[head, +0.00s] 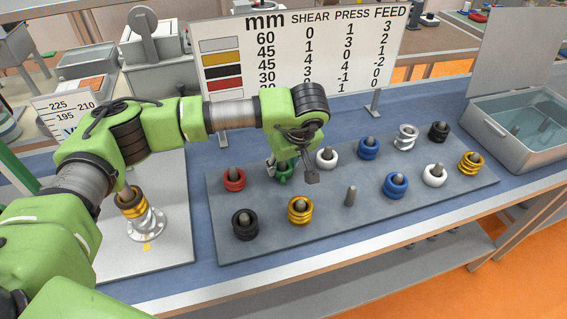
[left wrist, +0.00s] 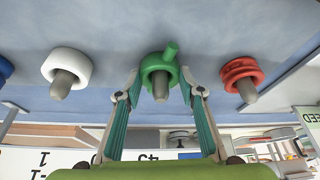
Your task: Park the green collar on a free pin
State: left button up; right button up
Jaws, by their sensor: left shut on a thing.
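The green collar (head: 283,174) is at the back row of the grey pin board (head: 330,230), between the red and white collars, partly hidden by my left gripper (head: 296,166). In the left wrist view the green collar (left wrist: 160,66) sits between the two fingertips of my left gripper (left wrist: 160,78), which is shut on it. A pin end (left wrist: 161,88) shows in the collar's hole; whether the collar is fully seated is hard to tell. A bare pin (head: 350,195) stands in the front row. My right gripper is not in view.
Neighbours are a red collar (head: 233,180) and a white collar (head: 327,156). Black (head: 245,225), gold (head: 300,210) and blue (head: 396,185) collars occupy other pins.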

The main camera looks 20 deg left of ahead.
pick_arm(q)
jog(key=o, duration=1.3)
jog(key=shift+r, duration=0.1)
jog(key=v, duration=1.2)
jog(key=shift+a, duration=0.1)
